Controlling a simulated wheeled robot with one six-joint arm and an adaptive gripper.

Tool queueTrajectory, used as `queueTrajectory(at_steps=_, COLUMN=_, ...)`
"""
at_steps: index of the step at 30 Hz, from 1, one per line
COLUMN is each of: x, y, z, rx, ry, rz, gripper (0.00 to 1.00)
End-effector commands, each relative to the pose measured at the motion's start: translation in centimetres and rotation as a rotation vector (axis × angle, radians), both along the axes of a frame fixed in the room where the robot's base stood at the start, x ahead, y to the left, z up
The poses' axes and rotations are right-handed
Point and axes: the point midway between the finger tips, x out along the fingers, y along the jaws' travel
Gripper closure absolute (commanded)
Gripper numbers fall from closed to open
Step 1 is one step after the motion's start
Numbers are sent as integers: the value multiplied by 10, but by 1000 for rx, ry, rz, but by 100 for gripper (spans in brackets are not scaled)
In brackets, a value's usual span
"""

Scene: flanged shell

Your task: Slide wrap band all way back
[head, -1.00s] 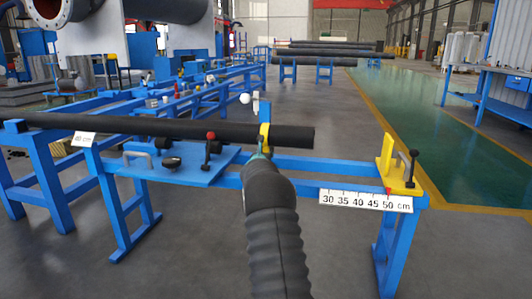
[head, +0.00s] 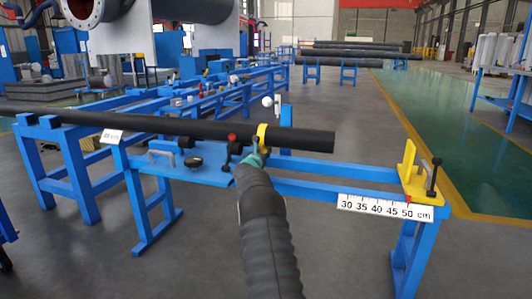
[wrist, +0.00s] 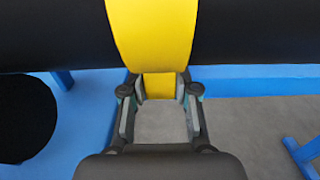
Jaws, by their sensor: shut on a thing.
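A yellow wrap band (head: 262,133) sits around the long black pipe (head: 160,124), a short way in from the pipe's right end. In the wrist view the band (wrist: 152,38) runs down over the pipe, and its lower end is between my fingers. My gripper (head: 257,152) is at the band's lower front side. In the wrist view my gripper (wrist: 159,92) has a finger on each side of the band's lower end and is shut on it. The band's far side is hidden behind the pipe.
A white ruler (head: 385,208) and yellow bracket (head: 409,168) are at the stand's right end. A label (head: 115,136) is at left.

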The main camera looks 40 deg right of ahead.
Motion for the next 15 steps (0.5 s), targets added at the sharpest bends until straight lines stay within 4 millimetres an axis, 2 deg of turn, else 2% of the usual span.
queueTrajectory(at_steps=1, x=1, y=1, z=2, rx=-2, ry=-3, rz=2, gripper=100)
queueTrajectory(at_steps=2, x=1, y=1, z=2, rx=-2, ry=-3, rz=2, gripper=68)
queueTrajectory(at_steps=5, x=1, y=1, z=2, rx=-2, ry=-3, rz=3, gripper=44)
queueTrajectory(at_steps=15, x=0, y=1, z=1, rx=-1, ry=-1, rz=1, gripper=44)
